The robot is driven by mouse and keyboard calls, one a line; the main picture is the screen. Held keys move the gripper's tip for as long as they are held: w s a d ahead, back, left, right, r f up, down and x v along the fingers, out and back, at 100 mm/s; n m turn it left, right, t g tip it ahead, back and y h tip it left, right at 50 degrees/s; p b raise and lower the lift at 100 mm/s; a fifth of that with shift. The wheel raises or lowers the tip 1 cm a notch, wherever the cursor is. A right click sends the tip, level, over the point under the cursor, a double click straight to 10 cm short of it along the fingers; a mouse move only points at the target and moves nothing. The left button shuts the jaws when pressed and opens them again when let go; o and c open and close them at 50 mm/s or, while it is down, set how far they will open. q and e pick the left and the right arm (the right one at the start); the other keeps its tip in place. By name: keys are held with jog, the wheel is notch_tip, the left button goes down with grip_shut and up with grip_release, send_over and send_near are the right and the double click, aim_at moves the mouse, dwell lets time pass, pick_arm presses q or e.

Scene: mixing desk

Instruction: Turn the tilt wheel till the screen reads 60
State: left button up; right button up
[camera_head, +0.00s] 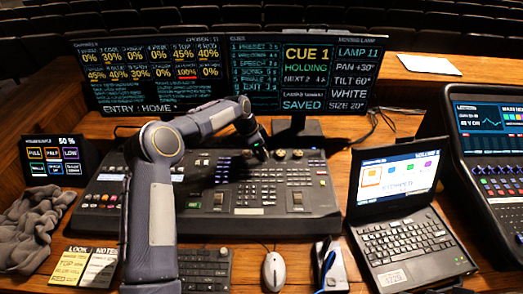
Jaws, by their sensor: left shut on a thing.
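The right screen (328,72) has a MOVING LAMP column that reads LAMP 11, PAN +30°, TILT 60°, WHITE and SIZE 20°. My left arm reaches in from the bottom left over the mixing desk (313,207). My left gripper (261,153) points down at the desk's back edge, in the row of small wheels. It is shut on the tilt wheel, which its fingers mostly hide. Two more wheels (288,153) show just to the right of the gripper. My right gripper is not in view.
A laptop (408,232) stands open at the right, with a large touch console (488,150) beyond it. A mouse (274,271), a keyboard (205,268) and notes (84,266) lie in front. A grey cloth (32,226) and a small screen (57,157) are at the left.

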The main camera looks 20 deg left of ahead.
pick_arm(q)
jog(key=o, duration=0.7)
jog(key=b+v, duration=0.1)
jog(key=v, duration=0.6)
jog(key=shift+r, duration=0.4)
jog(key=shift+s+a, duration=0.15)
